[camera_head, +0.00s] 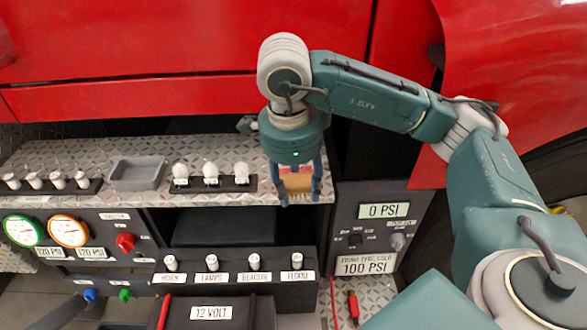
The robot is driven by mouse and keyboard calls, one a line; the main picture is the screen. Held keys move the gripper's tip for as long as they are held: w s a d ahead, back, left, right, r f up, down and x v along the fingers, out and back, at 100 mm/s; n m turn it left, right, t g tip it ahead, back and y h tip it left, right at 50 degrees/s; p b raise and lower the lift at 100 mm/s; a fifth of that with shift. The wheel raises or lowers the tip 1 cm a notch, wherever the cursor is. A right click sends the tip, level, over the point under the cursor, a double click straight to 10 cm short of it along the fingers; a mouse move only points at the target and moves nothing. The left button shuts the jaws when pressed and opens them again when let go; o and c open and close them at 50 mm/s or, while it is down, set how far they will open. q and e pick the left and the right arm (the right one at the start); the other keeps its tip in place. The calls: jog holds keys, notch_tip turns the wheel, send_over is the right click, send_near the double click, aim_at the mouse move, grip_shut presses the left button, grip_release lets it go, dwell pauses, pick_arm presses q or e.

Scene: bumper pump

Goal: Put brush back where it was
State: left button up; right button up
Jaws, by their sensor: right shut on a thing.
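My left gripper is not in view.
A grey tray (137,173) and black racks with white bulbs (211,173) and small white-capped pieces (58,181) stand on the shelf. Below are gauges (69,231), labelled switches (212,263) and a pressure panel (383,210). The red vehicle body (180,50) rises behind.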

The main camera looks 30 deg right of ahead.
jog(key=shift+s+r, duration=0.1)
jog(key=shift+d, duration=0.1)
jog(key=w+d+p, duration=0.1)
jog(key=w+d, duration=0.2)
jog(key=w, duration=0.2)
jog(key=w+d+f+p, duration=0.1)
jog(key=w+d, duration=0.2)
jog(key=w, duration=0.2)
jog(key=w+d+f+p, duration=0.1)
jog(key=w+d, duration=0.2)
jog(key=w, duration=0.2)
jog(key=shift+w+d, duration=0.2)
notch_tip(320, 180, down, 4)
jog(key=shift+f+p, duration=0.15)
jog(key=shift+p, duration=0.65)
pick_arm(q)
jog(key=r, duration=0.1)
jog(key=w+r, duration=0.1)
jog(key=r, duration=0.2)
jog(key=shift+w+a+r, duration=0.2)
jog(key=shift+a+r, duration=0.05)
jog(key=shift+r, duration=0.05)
pick_arm(e)
jog(key=shift+f, duration=0.2)
jog(key=shift+f, duration=0.1)
